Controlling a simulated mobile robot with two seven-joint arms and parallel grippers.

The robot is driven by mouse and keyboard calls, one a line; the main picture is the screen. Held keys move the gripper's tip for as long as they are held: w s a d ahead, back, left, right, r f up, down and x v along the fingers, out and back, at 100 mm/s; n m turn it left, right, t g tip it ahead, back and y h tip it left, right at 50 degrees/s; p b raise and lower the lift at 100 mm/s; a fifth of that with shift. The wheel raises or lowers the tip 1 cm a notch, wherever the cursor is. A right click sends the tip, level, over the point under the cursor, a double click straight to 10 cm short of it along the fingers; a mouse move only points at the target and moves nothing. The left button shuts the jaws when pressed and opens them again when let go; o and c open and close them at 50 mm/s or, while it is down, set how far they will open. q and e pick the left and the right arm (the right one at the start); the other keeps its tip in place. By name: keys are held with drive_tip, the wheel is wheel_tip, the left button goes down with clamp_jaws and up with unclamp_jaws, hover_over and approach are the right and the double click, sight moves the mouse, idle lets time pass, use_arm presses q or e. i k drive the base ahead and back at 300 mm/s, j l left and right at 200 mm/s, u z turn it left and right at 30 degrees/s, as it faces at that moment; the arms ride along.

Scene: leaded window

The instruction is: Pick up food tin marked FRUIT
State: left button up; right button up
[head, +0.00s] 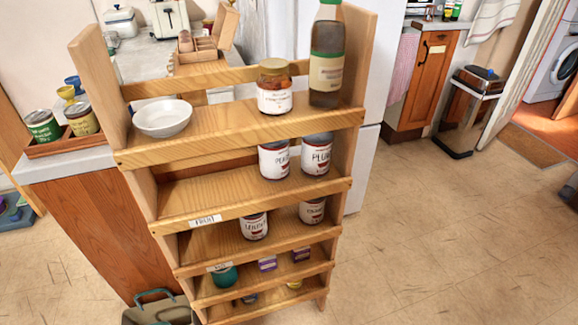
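No tin in the head view carries a mark that I can read as FRUIT. A small label (205,220) on the shelf board, left of centre, seems to read FRUIT. On the shelf above it stand a white-labelled tin that seems to read PLUM (316,157) and another white-labelled tin (273,161), its text unclear. One shelf lower stand a tin that seems to read LENTILS (253,227) and another tin (312,211), its text too small to read. Neither of my grippers is in view.
The wooden shelf rack (235,129) holds a white bowl (162,118), a jar (274,92) and a tall bottle (326,60) on top. A tray (68,143) with two tins stands on the left counter. The floor (440,230) at right is largely clear.

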sight(273, 157)
drive_tip(key=i+l, duration=0.1)
drive_tip(key=l, duration=0.35)
drive_tip(key=i+l, duration=0.1)
drive_tip(key=l, duration=0.35)
drive_tip(key=i+l, duration=0.1)
drive_tip(key=l, duration=0.4)
drive_tip(key=i+l+u, duration=0.1)
drive_tip(key=l, duration=0.35)
